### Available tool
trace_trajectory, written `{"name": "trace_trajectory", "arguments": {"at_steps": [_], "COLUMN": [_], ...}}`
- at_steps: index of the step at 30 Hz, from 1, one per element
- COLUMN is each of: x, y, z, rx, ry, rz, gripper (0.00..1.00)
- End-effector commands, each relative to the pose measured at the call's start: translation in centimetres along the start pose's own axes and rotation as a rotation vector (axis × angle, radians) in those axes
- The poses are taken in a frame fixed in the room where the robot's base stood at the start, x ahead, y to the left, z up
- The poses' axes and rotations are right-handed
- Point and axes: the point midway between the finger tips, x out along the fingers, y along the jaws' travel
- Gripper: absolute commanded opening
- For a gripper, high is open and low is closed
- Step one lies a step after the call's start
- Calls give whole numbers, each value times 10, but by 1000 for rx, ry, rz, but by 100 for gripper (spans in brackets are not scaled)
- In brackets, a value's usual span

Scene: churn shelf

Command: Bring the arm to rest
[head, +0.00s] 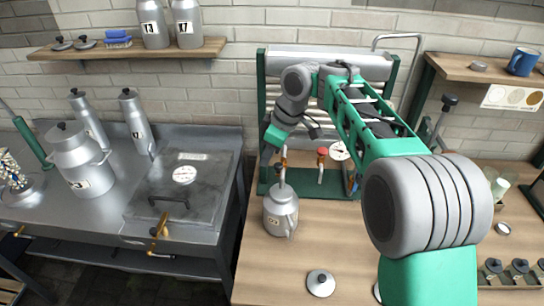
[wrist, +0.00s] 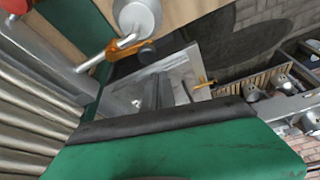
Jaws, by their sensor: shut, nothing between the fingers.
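My gripper (wrist: 163,92) shows in the wrist view as two grey fingers close together beyond the green hand, shut and empty. In the head view my green and grey arm reaches from the lower right across to the green stand, then bends down. Its hand is near the stand's left side, above a small grey churn (head: 281,215) on the wooden bench. The fingertips are hard to make out there. In the wrist view an orange-handled tap (wrist: 125,45) is close to the hand; I cannot tell whether they touch.
A green-framed stand (head: 262,95) with a metal roller is behind the arm. A steel counter (head: 110,215) with churns is left. A loose lid (head: 320,283) lies at the bench front. Shelves (head: 130,50) hang on the wall; the right one (head: 470,69) holds a blue mug (head: 522,62).

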Motion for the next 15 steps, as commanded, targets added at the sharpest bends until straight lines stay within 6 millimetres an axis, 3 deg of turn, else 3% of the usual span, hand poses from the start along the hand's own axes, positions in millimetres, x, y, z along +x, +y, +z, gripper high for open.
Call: {"name": "trace_trajectory", "arguments": {"at_steps": [3, 9, 15], "x": [-4, -66, -95], "y": [-4, 4, 5], "z": [-25, -21, -21], "rx": [3, 8, 8], "ry": [1, 1, 0], "rz": [2, 5, 2], "gripper": [0, 0, 0]}}
